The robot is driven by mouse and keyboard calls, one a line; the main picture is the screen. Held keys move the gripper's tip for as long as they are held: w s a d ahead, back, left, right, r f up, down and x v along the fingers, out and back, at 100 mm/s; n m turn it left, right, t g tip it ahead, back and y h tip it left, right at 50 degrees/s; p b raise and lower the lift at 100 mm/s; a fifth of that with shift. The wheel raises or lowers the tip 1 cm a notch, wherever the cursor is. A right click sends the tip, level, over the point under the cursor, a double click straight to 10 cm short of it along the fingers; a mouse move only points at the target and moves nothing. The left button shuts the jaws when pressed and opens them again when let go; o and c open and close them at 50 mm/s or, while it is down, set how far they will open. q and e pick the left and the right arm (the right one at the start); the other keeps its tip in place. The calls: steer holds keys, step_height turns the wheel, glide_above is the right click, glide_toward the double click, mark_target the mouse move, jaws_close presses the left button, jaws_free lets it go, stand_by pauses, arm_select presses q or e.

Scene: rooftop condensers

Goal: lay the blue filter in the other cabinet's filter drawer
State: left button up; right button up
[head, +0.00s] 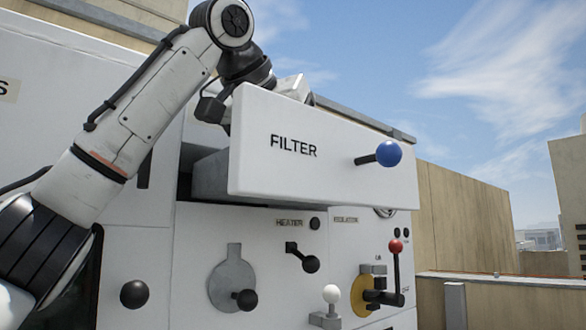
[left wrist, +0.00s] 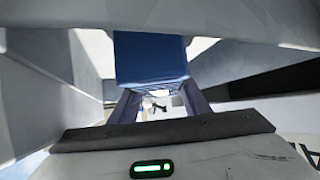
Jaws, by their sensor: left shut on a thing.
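The filter drawer (head: 300,175) is pulled out of the white cabinet; its front carries the word FILTER and a dark handle with a blue ball. My left arm reaches over the drawer from the left, and its hand is mostly hidden behind the drawer front in the head view. In the left wrist view my left gripper (left wrist: 160,97) is shut on the blue filter (left wrist: 150,58), which shows as a blue block between the fingers. Grey walls stand on both sides of it. Whether the filter touches the drawer floor cannot be told. My right gripper is in neither view.
Below the drawer, the cabinet face (head: 150,245) carries a HEATER lever (head: 303,257), a grey plate with a black knob (head: 232,285), a white-ball lever (head: 331,300) and a red-ball lever (head: 396,262) on a yellow disc. A tan wall (head: 465,220) stands at right; open sky is above.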

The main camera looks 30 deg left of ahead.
arm_select(q)
steer(key=shift+f, duration=0.3)
steer(key=o, duration=1)
steer(key=shift+r, duration=0.1)
steer(key=shift+o, duration=0.2)
steer(key=shift+r, duration=0.1)
steer(key=shift+r, duration=0.25)
steer(key=v, duration=1.1)
steer(key=shift+s+r, duration=0.2)
steer(key=shift+s, duration=0.2)
